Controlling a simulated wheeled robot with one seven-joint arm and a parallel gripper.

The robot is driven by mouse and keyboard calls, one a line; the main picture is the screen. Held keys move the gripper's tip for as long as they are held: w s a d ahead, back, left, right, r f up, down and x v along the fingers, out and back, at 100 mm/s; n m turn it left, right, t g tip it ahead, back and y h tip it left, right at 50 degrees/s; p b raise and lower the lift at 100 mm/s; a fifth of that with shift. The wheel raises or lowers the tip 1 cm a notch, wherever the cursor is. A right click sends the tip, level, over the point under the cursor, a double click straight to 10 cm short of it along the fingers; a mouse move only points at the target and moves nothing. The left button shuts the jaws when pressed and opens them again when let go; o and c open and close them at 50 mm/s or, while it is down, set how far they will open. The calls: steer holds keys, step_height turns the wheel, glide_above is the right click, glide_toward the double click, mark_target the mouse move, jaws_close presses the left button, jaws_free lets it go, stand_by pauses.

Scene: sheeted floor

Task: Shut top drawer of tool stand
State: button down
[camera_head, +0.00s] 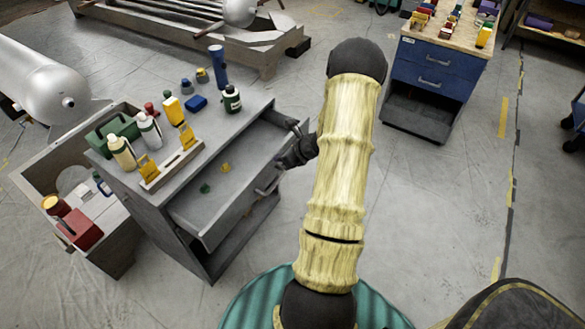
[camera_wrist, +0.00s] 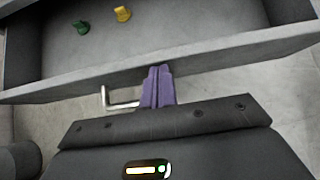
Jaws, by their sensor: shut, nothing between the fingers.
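The grey tool stand (camera_head: 152,219) is at the left in the head view. Its top drawer (camera_head: 203,225) is pulled out towards my arm, with a small green piece (camera_head: 204,188) and a small yellow piece (camera_head: 225,167) inside. The drawer front (camera_wrist: 70,79) crosses the wrist view, and its metal handle (camera_wrist: 122,103) is just left of my fingers. My gripper (camera_wrist: 158,72) is shut and empty, its purple fingertips at the drawer front's upper edge. I cannot tell whether they touch it. In the head view my gripper is beside the drawer's right part, its fingertips hard to make out.
Bottles, a yellow-and-white holder (camera_head: 172,168) and a blue flashlight (camera_head: 218,68) stand on the stand's top. A grey open box (camera_head: 110,254) adjoins its left side. A blue drawer cabinet (camera_head: 436,75) stands at the back right.

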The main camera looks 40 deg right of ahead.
steer(key=w+a, duration=0.2)
steer(key=w, duration=0.5)
steer(key=w+a, duration=0.2)
steer(key=w, duration=0.5)
steer(key=shift+w+a+r+p, duration=0.15)
steer(key=shift+a+p, duration=0.15)
steer(key=shift+a, duration=0.05)
steer(key=shift+w+r, duration=0.1)
steer(key=shift+a, duration=0.1)
steer(key=s+d+r, duration=0.1)
steer(key=s+r, duration=0.1)
steer(key=s, duration=0.1)
steer(key=s+d+r, duration=0.1)
steer(key=s+r, duration=0.1)
steer(key=s, duration=0.2)
steer(key=s+d+r, duration=0.1)
steer(key=s+r, duration=0.1)
steer(key=s, duration=0.2)
steer(key=shift+s+d+r+b, duration=0.1)
steer(key=shift+d+r+b, duration=0.2)
steer(key=shift+d, duration=0.1)
steer(key=shift+f, duration=0.1)
